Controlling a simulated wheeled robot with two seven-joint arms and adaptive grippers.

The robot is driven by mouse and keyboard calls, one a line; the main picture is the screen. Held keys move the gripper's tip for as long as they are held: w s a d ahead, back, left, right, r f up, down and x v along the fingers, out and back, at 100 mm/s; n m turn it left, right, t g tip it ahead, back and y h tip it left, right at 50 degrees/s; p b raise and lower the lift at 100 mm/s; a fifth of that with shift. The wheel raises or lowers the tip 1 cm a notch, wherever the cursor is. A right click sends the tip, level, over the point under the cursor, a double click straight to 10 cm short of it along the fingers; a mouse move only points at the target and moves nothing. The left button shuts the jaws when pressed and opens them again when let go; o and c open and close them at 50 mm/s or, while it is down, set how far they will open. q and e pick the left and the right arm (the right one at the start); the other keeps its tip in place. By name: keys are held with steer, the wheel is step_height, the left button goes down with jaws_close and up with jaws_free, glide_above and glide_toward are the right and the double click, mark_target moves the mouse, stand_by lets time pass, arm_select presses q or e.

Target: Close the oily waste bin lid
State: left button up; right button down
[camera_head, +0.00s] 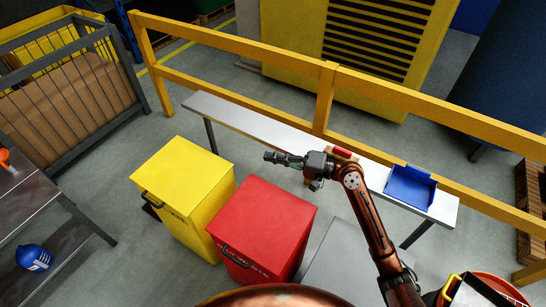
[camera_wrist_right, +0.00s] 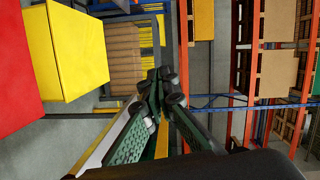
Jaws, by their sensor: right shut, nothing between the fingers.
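A red bin (camera_head: 262,222) and a yellow bin (camera_head: 184,180) stand side by side on the floor. Both have flat tops that look closed and a dark handle at the front. My right gripper (camera_head: 270,157) is shut and empty, held in the air behind the red bin. In the right wrist view its fingers (camera_wrist_right: 155,85) meet; the yellow bin (camera_wrist_right: 78,50) and red bin (camera_wrist_right: 18,70) show at the left. My left gripper is not in view.
A narrow grey bench (camera_head: 250,121) runs behind the bins, with a blue tray (camera_head: 410,187) at its right end. A yellow rail (camera_head: 235,42) stands beyond it. A metal table (camera_head: 25,195) is at the left, with a blue container (camera_head: 33,257) on its lower level.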

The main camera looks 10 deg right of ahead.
step_height(320, 180, up, 5)
steer(key=p, duration=0.4)
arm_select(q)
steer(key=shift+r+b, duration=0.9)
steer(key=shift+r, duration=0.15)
arm_select(e)
steer(key=s+v, duration=0.1)
steer(key=v, duration=0.9)
steer(key=shift+a+r, duration=0.3)
steer(key=shift+r, duration=0.05)
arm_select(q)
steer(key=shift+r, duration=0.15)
arm_select(e)
steer(key=shift+r, duration=0.15)
